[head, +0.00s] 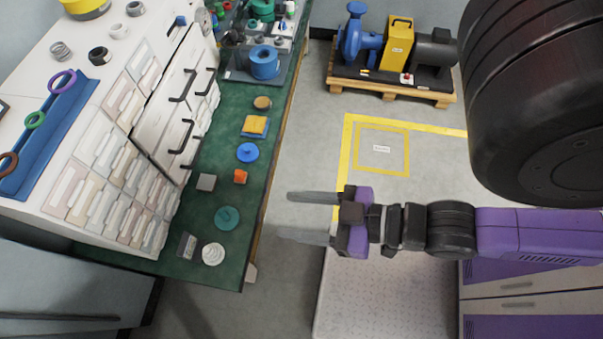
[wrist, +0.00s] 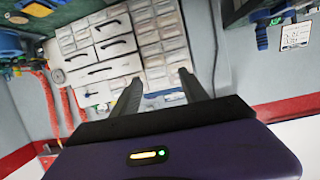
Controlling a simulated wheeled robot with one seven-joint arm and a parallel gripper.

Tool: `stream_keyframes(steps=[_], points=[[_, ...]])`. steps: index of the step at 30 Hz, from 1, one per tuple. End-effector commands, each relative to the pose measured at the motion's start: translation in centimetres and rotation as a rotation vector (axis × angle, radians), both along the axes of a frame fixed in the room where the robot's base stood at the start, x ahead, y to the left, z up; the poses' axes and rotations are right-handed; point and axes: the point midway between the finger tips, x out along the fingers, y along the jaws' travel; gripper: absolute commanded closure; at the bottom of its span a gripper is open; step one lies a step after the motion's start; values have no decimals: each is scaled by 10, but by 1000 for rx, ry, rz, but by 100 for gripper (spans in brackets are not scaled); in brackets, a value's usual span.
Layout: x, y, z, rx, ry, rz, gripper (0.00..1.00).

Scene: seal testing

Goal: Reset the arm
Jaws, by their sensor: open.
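My gripper (head: 308,217) is open in the head view, its two grey fingers spread apart and pointing left. Nothing is between the fingers. It hangs over the floor just right of the green bench (head: 190,245), with my arm reaching in from the right side. In the wrist view my gripper (wrist: 158,88) also shows two spread, empty fingers, with the white drawer cabinet (wrist: 112,50) beyond them.
The drawer cabinet (head: 45,215) stands at left on the bench. Small parts lie on the bench, among them a blue disc (head: 248,152) and a teal disc (head: 227,218). A pump on a pallet (head: 395,88) stands at the back. The yellow-taped floor square (head: 381,167) is clear.

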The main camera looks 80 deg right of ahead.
Motion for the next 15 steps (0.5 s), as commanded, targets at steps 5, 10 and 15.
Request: stream_keyframes(steps=[5,10,15], points=[[-8,5,25,-23,-46,21,48],[-8,5,26,-25,-50,22,48],[-7,5,26,-24,-49,21,48]])
